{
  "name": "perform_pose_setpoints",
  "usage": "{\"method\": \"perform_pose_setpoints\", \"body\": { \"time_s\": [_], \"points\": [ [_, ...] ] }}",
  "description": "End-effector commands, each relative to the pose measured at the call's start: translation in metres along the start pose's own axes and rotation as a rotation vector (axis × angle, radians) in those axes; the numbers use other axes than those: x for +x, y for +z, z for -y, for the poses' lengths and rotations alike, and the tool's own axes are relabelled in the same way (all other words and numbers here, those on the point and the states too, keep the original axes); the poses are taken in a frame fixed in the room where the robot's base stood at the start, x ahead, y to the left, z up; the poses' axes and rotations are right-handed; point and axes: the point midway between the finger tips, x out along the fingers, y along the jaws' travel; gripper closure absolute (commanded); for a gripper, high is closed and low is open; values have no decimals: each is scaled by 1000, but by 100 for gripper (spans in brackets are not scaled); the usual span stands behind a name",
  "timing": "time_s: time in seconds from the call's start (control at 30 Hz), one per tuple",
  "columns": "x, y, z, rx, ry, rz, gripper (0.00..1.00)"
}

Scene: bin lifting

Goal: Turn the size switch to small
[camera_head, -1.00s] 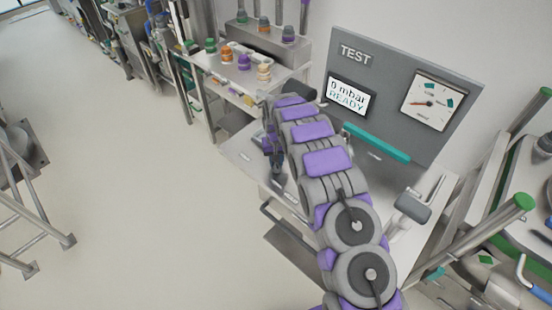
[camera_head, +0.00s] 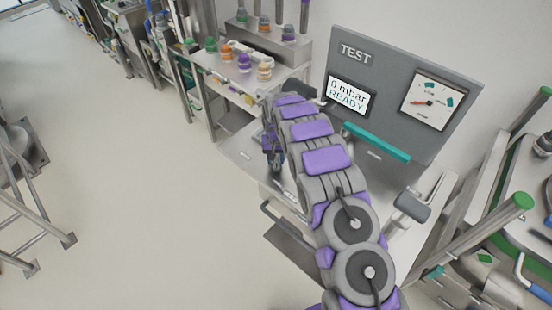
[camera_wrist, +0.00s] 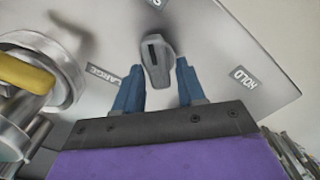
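The size switch (camera_wrist: 155,62) is a grey knob with a dark slot, on a pale metal panel (camera_wrist: 215,35) in the wrist view. A label reading LARGE (camera_wrist: 103,77) lies to its left, a HOLD label (camera_wrist: 243,78) to its right, and a partly cut-off label beginning with S (camera_wrist: 156,3) above it. My gripper (camera_wrist: 157,80) is open, with one blue finger on each side of the switch's lower end. I cannot tell whether the fingers touch it. In the head view my arm hides most of the switch area.
A grey TEST panel (camera_head: 390,60) stands behind the bench, with a screen (camera_head: 349,95) reading 0 mbar READY and a dial gauge (camera_head: 430,101). A round metal fitting with a yellow part (camera_wrist: 25,73) is close on the left in the wrist view. Shelves with coloured parts (camera_head: 245,62) stand behind.

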Motion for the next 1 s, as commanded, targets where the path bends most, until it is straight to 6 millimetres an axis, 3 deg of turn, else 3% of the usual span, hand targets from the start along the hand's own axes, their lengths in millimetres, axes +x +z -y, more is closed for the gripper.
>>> {"method": "perform_pose_setpoints", "body": {
  "time_s": [0.1,0.47,0.67,1.0],
  "points": [
    [1,0,0,0,1,2,49],
    [-7,1,-2,0,0,2,49],
    [-42,0,-1,0,0,1,49],
    [-118,-1,0,-1,1,0,49]
  ]
}}
